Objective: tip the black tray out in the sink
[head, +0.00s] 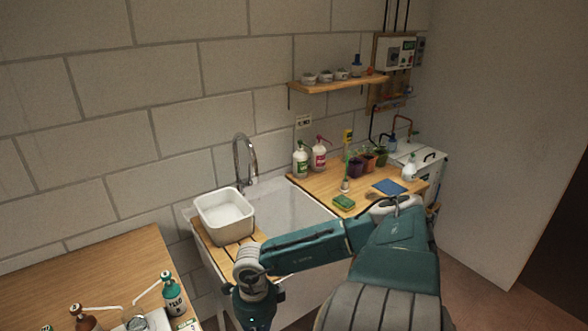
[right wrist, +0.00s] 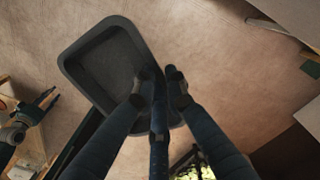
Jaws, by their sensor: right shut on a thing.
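In the right wrist view, the black tray (right wrist: 104,66) is a shallow rectangular dish with rounded corners. My right gripper (right wrist: 161,88) is shut on the tray's edge, and its fingers cover part of it. Its inside looks empty from here. The tray is not visible in the head view. In the head view the pale sink (head: 290,203) is against the wall under a curved tap. My left gripper (right wrist: 42,106) seems to show small at the left of the right wrist view; its finger opening is unclear.
A white tub (head: 225,215) stands on a wooden board over the sink's left side. A wooden counter right of the sink holds soap bottles (head: 319,153), a green sponge (head: 343,202), pots and a blue cloth (head: 388,187). Bottles stand on the front-left table (head: 100,270).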

